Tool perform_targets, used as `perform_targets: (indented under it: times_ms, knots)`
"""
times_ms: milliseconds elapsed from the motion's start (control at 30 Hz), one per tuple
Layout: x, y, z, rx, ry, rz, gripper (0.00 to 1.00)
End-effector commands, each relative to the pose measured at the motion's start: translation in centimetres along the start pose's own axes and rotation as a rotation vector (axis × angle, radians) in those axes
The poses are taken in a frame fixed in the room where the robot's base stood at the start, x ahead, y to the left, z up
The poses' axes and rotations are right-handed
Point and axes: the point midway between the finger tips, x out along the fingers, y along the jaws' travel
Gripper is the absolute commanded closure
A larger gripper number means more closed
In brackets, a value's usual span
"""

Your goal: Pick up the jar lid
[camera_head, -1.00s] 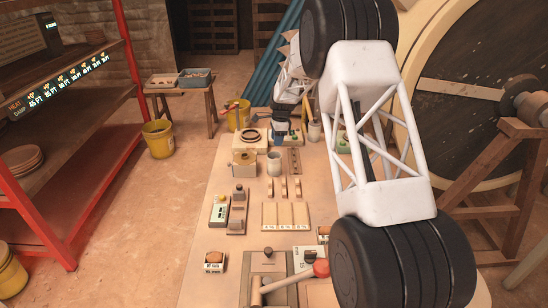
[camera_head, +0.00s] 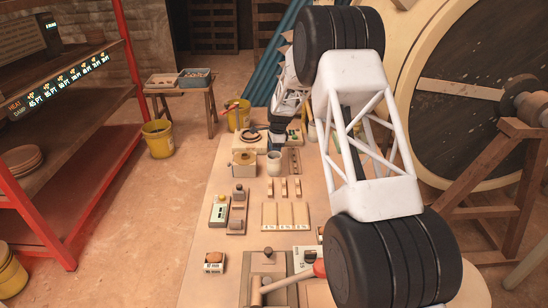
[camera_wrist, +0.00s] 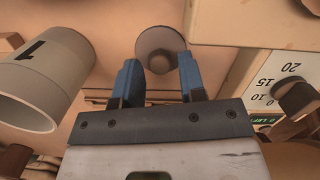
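A round grey disc with a small dark knob (camera_wrist: 160,40), which looks like the jar lid, lies flat on the tan surface in the wrist view. My gripper (camera_wrist: 159,68) has two blue fingers standing apart, one to each side of the knob, with gaps between. It is open and holds nothing. In the head view my gripper (camera_head: 277,137) is small and dark over the far part of the bench, and I cannot make out the lid there. An open pale jar marked 1 (camera_wrist: 38,85) is left of the fingers in the wrist view.
A pale block with a number scale (camera_wrist: 280,85) and a knob stands close right of the fingers. A large wheel (camera_head: 475,100) stands to the right.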

Motion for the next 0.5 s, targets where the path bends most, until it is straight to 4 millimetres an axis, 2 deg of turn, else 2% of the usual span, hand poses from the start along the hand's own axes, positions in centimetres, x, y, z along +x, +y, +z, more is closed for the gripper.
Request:
perform_targets:
  times_ms: [133, 500]
  knots:
    - [0.81, 0.0, 0.03, 0.0, 0.0, 0.0, 0.62]
    - [0.88, -0.01, 0.04, 0.0, 0.0, 0.0, 0.62]
